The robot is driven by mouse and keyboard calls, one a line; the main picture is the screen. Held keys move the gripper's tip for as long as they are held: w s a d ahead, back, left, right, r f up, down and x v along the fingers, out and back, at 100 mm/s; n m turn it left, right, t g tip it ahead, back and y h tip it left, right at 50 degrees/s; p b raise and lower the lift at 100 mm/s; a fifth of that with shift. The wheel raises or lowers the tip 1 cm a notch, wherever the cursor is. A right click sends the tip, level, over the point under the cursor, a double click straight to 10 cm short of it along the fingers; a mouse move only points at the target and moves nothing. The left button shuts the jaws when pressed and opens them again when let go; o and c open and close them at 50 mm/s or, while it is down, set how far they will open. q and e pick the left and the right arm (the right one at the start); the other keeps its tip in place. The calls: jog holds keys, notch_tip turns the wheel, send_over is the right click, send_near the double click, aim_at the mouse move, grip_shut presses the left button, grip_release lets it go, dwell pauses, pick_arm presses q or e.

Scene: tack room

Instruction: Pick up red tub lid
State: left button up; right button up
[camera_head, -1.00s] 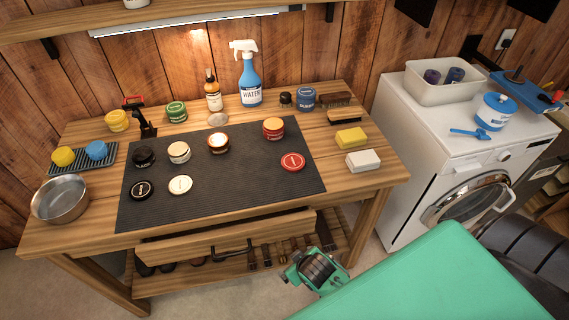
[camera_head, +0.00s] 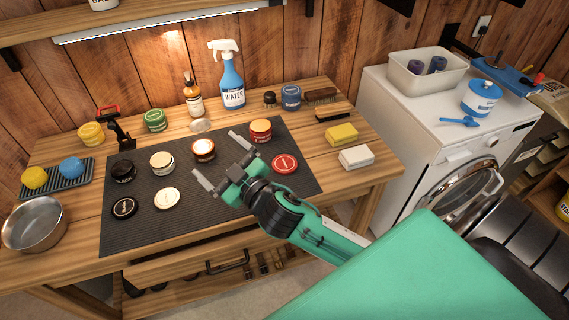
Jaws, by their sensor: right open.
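The red tub lid (camera_head: 285,164) lies flat on the dark mat (camera_head: 226,222), near its right edge. The red tub (camera_head: 260,131) stands behind it without that lid on top. My right gripper (camera_head: 219,160) reaches in from the lower right and is above the mat, left of the red lid. Its fingers are spread apart with nothing between them, pointing to the upper left. The red lid is fully visible and apart from the gripper. My left gripper is not in view.
Open black (camera_head: 123,171), cream (camera_head: 162,162) and brown (camera_head: 203,150) tubs stand left on the mat, with a black lid (camera_head: 124,208) and a cream lid (camera_head: 166,198) before them. A yellow sponge (camera_head: 341,135) and white block (camera_head: 356,157) lie right. A spray bottle (camera_head: 231,80) stands behind.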

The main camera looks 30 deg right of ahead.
jog(key=a+r+n+g+y, duration=0.3)
jog(key=a+r+n+y, duration=0.45)
jog(key=n+y, duration=0.35)
jog(key=n+g+h, duration=1)
jog(key=g+h, duration=0.5)
jog(key=g, duration=0.1)
send_over(285, 163)
notch_tip(285, 163, down, 11)
jog(key=f, duration=0.2)
jog(key=f+p, duration=0.1)
jog(key=f, duration=0.5)
jog(key=shift+s+a+p, duration=0.25)
jog(key=shift+s+p, duration=0.15)
jog(key=shift+w+f+p, duration=0.15)
jog(key=shift+f+p, duration=0.35)
jog(key=shift+f, duration=0.05)
jog(key=f, duration=0.2)
jog(key=f+p, duration=0.1)
jog(key=shift+w+d+f, duration=0.2)
jog(key=shift+w+f, duration=0.05)
jog(key=shift+f, duration=0.4)
jog(key=c, duration=1.1)
